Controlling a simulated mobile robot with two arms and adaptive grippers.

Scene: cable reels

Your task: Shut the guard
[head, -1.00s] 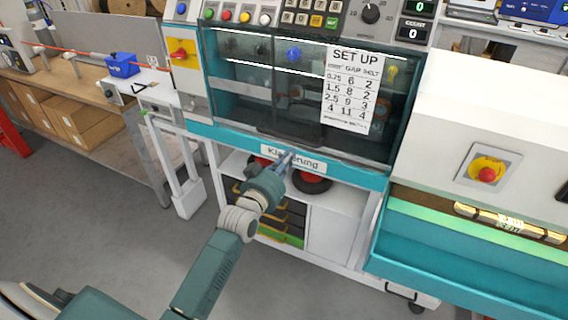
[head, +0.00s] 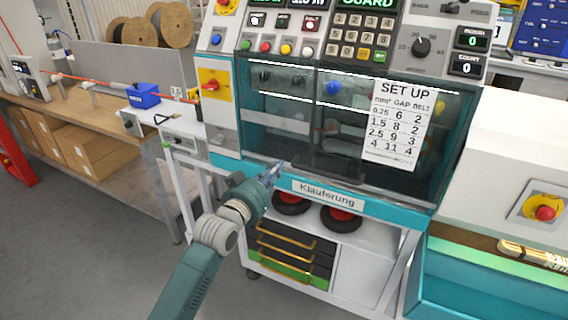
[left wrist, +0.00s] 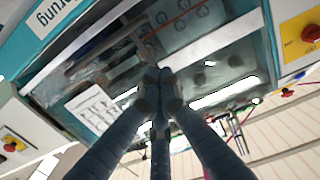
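The machine's guard is a clear, smoky sliding panel (head: 345,130) in the front window, with a dark handle bar (head: 335,178) at its lower edge. It also shows in the left wrist view, seen tilted. I cannot tell exactly how far it covers the window. My left gripper (head: 275,170) is just left of and below the handle, near the teal sill. In the left wrist view my left gripper's fingers (left wrist: 160,82) meet in front of the window, with nothing visible between them. My right gripper is not in view.
A SET UP sheet (head: 398,125) is on the right of the window. A Klauferung label (head: 327,193) is on the sill. The control panel above displays GUARD (head: 367,3). A white housing (head: 510,150) stands at right, a workbench (head: 110,130) at left. Grey floor is free in front.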

